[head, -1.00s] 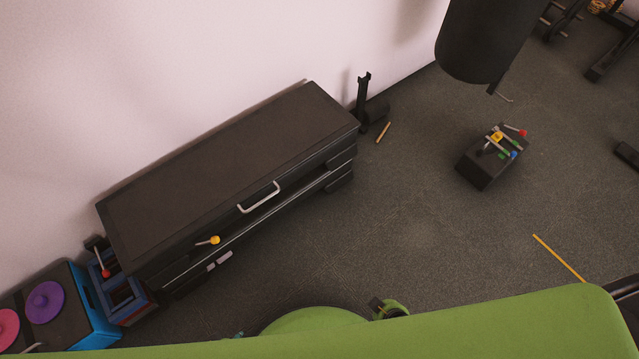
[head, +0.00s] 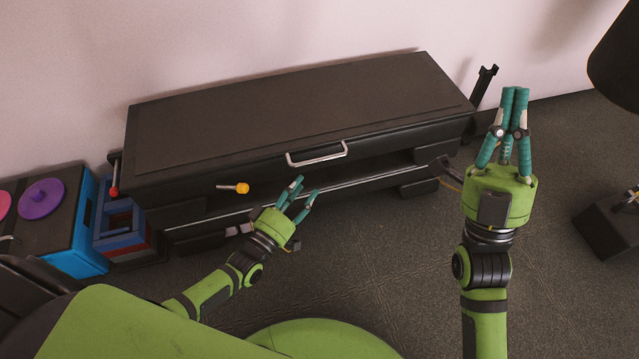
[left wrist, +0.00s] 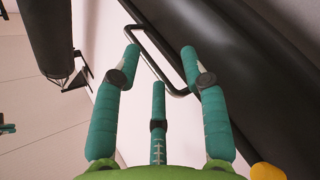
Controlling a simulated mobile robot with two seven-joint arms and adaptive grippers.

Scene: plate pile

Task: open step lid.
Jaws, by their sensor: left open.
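The step is a long, low black bench against the wall, with a flat dark lid (head: 290,115) that lies down on it. A silver bar handle (head: 318,157) sits on the lid's front edge; it also shows in the left wrist view, beyond the fingers (left wrist: 150,62). My left gripper (head: 304,190) is open and empty, just in front of and below the handle, apart from it. My right gripper (head: 515,92) is raised at the bench's right end. Its fingertips look close together with nothing seen between them, but its opening is unclear.
A lever with a yellow knob (head: 242,188) sticks out from the bench front, left of my left gripper. A blue frame (head: 118,222) and a box with a purple disc (head: 42,199) stand at the left. A black punching bag (head: 620,65) hangs at the right. Floor in front is fairly clear.

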